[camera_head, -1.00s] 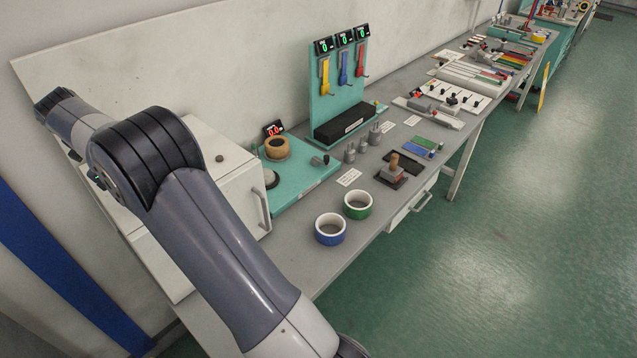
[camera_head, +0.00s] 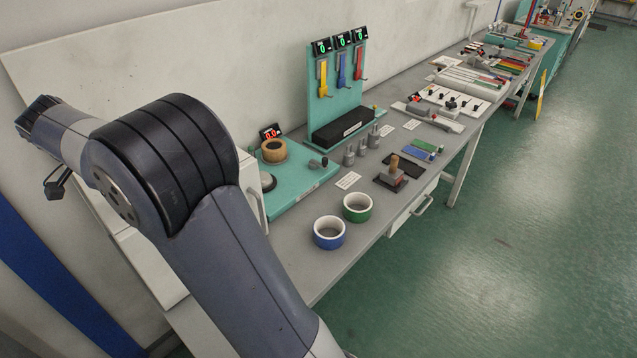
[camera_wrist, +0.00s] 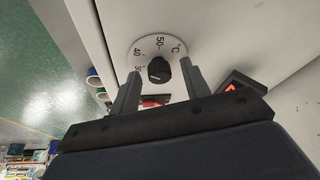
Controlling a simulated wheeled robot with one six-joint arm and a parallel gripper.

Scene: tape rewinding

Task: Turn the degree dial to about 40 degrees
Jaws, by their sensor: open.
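In the wrist view, the degree dial is a dark knob (camera_wrist: 159,70) on a white round scale (camera_wrist: 146,47) marked 30, 40, 50 and °C, set on a white panel. My gripper (camera_wrist: 160,69) is open, with one finger on each side of the knob in the picture. I see gaps between the fingers and the knob; I cannot tell how deep the fingers reach. The knob's pointer is too small to read surely. In the head view the dial is hidden, and my arm covers most of the white box (camera_head: 262,208).
Below the dial in the wrist view are a red switch (camera_wrist: 155,100) and a dark display with red digits (camera_wrist: 232,87).

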